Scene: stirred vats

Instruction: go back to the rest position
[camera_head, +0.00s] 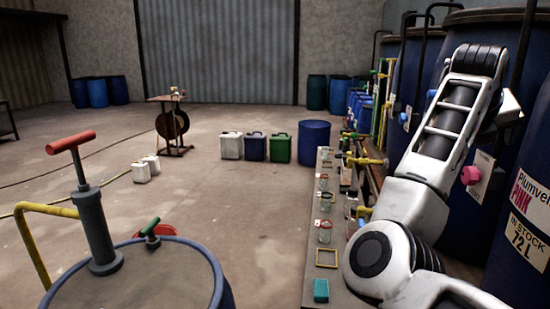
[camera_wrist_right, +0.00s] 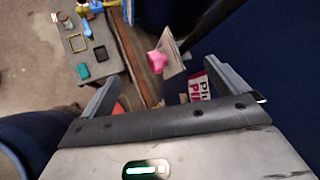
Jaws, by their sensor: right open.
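My right gripper (camera_wrist_right: 162,72) is open in the right wrist view, its two fingers spread apart with nothing held between them. A pink knob (camera_wrist_right: 156,62) beside a pale card shows beyond the fingers; I cannot tell how far away it is. In the head view my right arm rises on the right side, bent, in front of the blue vats. The right fingertips cannot be made out there. The pink knob (camera_head: 470,175) shows just right of my arm. My left arm and gripper are in neither view.
A narrow bench (camera_head: 335,285) with several jars and frames runs left of my right arm. Large blue vats (camera_head: 468,50) stand close on the right. A blue drum (camera_head: 215,270) with a red-handled pump (camera_head: 92,215) is at front left.

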